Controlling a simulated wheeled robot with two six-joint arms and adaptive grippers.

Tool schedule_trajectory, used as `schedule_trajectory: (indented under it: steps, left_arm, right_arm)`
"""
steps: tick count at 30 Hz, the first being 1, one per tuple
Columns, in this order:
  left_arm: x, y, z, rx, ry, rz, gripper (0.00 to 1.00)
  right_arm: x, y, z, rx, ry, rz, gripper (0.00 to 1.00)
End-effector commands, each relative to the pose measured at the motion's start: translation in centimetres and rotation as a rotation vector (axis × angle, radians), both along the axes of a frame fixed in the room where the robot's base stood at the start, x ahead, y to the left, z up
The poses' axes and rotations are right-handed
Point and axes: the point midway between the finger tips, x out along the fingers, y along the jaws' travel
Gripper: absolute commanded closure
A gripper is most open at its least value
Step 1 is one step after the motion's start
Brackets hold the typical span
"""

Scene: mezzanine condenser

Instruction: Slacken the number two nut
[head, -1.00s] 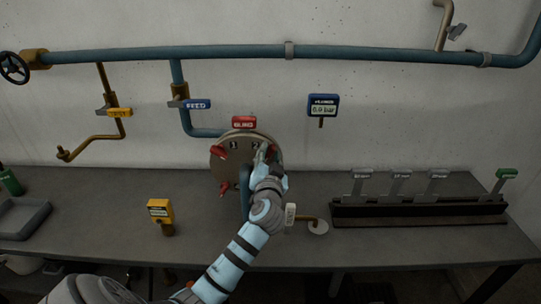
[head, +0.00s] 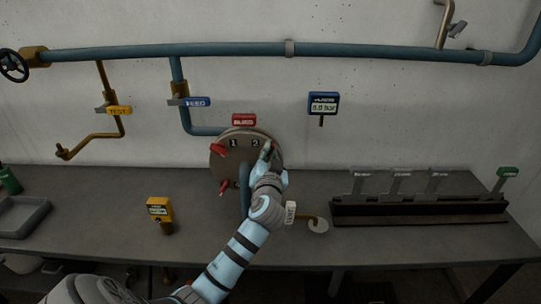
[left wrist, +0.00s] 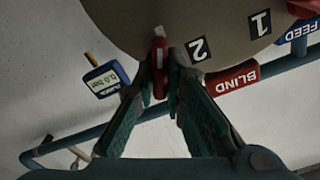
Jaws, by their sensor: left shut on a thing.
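The round grey-brown flange (head: 232,163) stands upright at the back of the bench, with labels 1 and 2 on its face. A red nut (left wrist: 159,60) with a white stripe sits near the flange edge beside the number 2 label (left wrist: 198,49) in the left wrist view. My left gripper (left wrist: 158,75) has a finger on each side of this nut and is shut on it. In the head view, the left gripper (head: 268,152) covers the flange's right side and mostly hides the nut. Other red nuts (head: 217,153) show on the flange's left side. My right gripper is not in view.
A red BLIND tag (head: 244,120) stands above the flange, and a blue pipe (head: 244,190) runs below it. A blue gauge (head: 323,105) is on the wall to the right. A yellow device (head: 159,213) and a slotted rack (head: 418,212) stand on the bench.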

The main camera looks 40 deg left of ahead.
Motion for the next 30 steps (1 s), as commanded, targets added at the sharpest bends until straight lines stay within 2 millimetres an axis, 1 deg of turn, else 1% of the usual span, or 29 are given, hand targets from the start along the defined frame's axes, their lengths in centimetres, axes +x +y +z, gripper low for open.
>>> schedule_trajectory:
  steps: [1, 8, 21, 30]
  left_arm:
    - [0.0, 0.0, -0.2, -0.017, -0.017, -0.001, 1.0]
    - [0.0, 0.1, -0.3, -0.156, -0.125, -0.001, 1.0]
    - [-0.1, 0.2, -0.3, -0.488, -0.376, -0.002, 1.0]
    - [-0.2, 0.3, -0.3, -0.707, -0.541, -0.002, 1.0]
  right_arm:
    - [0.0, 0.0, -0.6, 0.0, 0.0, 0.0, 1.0]
    - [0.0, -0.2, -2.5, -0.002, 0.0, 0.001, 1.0]
    - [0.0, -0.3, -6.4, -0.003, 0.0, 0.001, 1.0]
    - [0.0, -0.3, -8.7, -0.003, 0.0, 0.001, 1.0]
